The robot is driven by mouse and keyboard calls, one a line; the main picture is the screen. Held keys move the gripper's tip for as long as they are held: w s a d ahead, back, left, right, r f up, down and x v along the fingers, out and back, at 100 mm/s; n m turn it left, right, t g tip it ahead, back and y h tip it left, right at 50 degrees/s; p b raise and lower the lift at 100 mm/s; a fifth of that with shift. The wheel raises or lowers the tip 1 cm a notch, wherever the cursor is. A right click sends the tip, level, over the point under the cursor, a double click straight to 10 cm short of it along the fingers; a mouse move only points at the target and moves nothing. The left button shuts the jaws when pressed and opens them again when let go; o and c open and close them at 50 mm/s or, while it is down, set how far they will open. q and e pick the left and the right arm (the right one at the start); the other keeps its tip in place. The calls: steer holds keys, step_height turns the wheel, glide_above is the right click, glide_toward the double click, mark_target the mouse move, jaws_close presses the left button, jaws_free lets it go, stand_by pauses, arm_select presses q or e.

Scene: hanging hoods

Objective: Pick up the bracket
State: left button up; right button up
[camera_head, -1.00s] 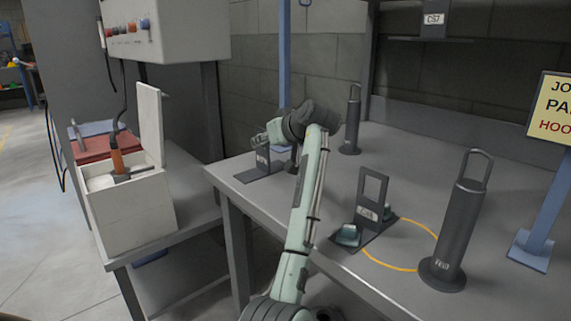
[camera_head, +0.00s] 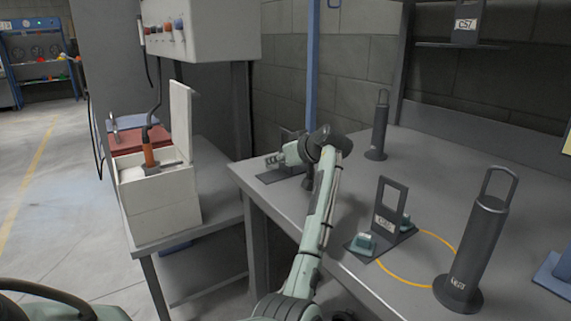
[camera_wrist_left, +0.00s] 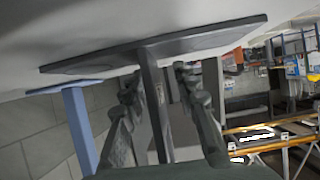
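A dark bracket with a flat base plate (camera_head: 277,176) stands on the grey table near its back left corner. My left gripper (camera_head: 274,160) is at its upright, pointing left in the head view. In the left wrist view, which is upside down, the bracket (camera_wrist_left: 152,100) shows its base and two upright bars. The left gripper's fingers (camera_wrist_left: 160,78) are apart, with one bar between them; contact cannot be told. A second dark bracket with a label (camera_head: 387,222) stands nearer the front edge between teal blocks. My right gripper is not in view.
Dark handled cylinders stand at the front right (camera_head: 477,245) and back (camera_head: 379,130) of the table. A yellow ring (camera_head: 400,279) is marked on the tabletop. A white box (camera_head: 160,205) stands on a lower bench at left. A blue post (camera_head: 312,70) rises behind the gripper.

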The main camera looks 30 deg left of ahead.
arm_select(q)
steer(key=shift+c, duration=0.6)
jaws_close()
steer(key=shift+r, duration=0.15)
steer(key=shift+w+r, duration=0.1)
steer(key=shift+r, duration=0.5)
step_height(320, 180, up, 3)
steer(key=shift+f+b, duration=0.1)
steer(key=shift+b, duration=0.2)
steer(key=s+a+r+b, duration=0.1)
steer(key=s+a+r, duration=0.6)
steer(key=s+a, duration=0.1)
steer(key=shift+a, duration=0.4)
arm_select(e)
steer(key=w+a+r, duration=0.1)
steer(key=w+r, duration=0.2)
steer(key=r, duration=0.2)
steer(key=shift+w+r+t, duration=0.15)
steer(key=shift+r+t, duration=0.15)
